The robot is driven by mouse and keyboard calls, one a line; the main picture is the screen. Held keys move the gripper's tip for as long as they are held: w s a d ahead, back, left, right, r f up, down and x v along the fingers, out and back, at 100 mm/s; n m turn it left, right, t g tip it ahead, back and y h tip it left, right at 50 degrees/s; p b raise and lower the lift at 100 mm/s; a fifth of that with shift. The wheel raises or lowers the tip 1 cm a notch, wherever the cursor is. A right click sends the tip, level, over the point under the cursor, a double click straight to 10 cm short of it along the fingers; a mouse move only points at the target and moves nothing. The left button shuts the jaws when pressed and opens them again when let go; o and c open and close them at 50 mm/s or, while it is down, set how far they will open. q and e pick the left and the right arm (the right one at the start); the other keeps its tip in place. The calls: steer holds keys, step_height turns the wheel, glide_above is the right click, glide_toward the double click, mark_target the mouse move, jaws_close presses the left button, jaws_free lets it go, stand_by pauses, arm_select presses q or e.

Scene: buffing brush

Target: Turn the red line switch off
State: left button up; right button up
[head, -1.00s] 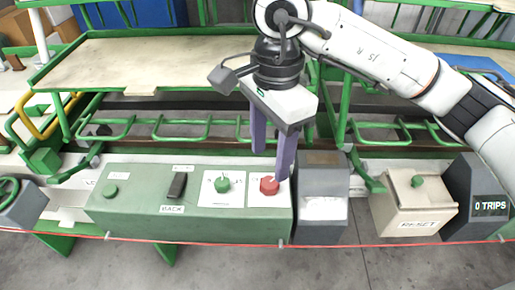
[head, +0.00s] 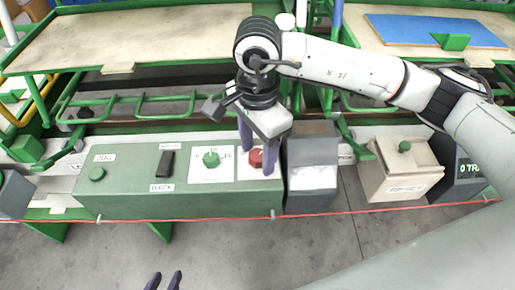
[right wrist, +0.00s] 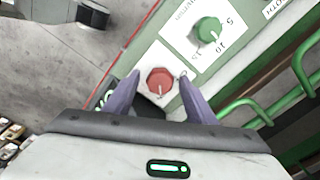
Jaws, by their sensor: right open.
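The red line switch (head: 256,158) is a round red knob on a white plate at the right end of the green control box (head: 130,205). In the right wrist view the red knob (right wrist: 160,78) sits between the two fingers, with a pale mark toward its lower edge. My right gripper (head: 258,158) is open, its purple fingers on either side of the knob; I cannot tell whether they touch it. The head view partly hides the knob behind a finger. My left gripper (head: 165,281) shows only its fingertips at the bottom edge, apart and empty.
Next to the red knob is a green dial (head: 211,159); further left are a black rocker switch (head: 166,164) and a green button (head: 97,173). A grey box (head: 312,178) stands close on the right, then a beige reset box (head: 400,175). A red cord (head: 350,212) runs along the front.

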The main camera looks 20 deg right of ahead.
steer(key=c, duration=1)
steer(key=shift+c, duration=0.2)
steer(key=shift+f+n+b, duration=0.15)
steer(key=shift+n+b, duration=0.45)
steer(key=shift+b, duration=0.3)
steer(key=shift+f+n+b, duration=0.1)
steer(key=shift+n+b, duration=0.6)
steer(key=shift+b, duration=0.25)
steer(key=shift+n+b, duration=0.9)
steer(key=shift+b, duration=0.05)
steer(key=n+b, duration=0.3)
steer(key=shift+n, duration=0.3)
steer(key=n+b, duration=0.2)
steer(key=shift+n, duration=0.4)
steer(key=n+b, duration=0.2)
steer(key=shift+d+n, duration=0.1)
steer(key=shift+n, duration=0.2)
steer(key=n, duration=0.1)
steer(key=n+b, duration=0.1)
steer(key=n, duration=0.2)
steer(key=shift+r, duration=0.25)
arm_select(q)
step_height(320, 180, down, 8)
steer(key=d, duration=0.1)
steer(key=shift+n+t+h+b, duration=0.3)
steer(key=shift+h, duration=0.1)
steer(key=shift+f, duration=0.2)
arm_select(e)
steer(key=shift+n, duration=0.4)
